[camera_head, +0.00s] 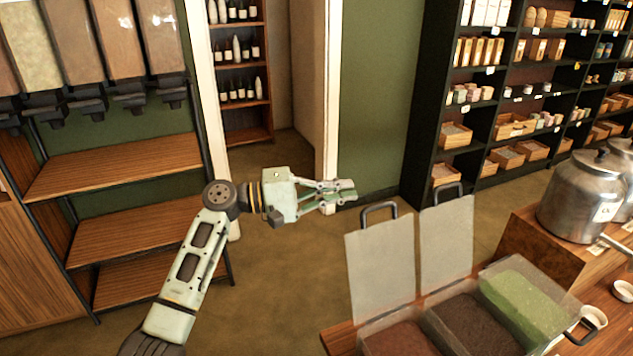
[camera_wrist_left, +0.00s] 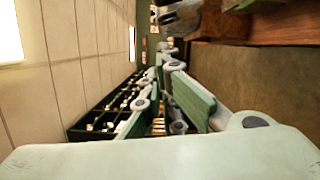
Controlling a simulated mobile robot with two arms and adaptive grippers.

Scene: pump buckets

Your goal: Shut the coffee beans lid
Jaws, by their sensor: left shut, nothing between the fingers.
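Three clear bins stand side by side at the lower right of the head view. The left bin holds reddish-brown contents (camera_head: 400,340), the middle one dark brown contents (camera_head: 475,325), probably the coffee beans, and the right one green contents (camera_head: 524,308). The left lid (camera_head: 381,266) and the middle lid (camera_head: 446,243) stand open and upright, each with a dark handle on top. The right bin's lid looks shut. My left gripper (camera_head: 346,190) is shut and empty, in the air left of and above the open lids, touching neither. Its fingers also show in the left wrist view (camera_wrist_left: 165,95).
Metal urns (camera_head: 580,200) stand on the wooden counter (camera_head: 535,245) right of the bins, with small white cups (camera_head: 592,317) nearby. Wooden shelves (camera_head: 120,165) with dispensers are at left. Black stocked shelving (camera_head: 440,120) stands behind. The floor under my left arm is clear.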

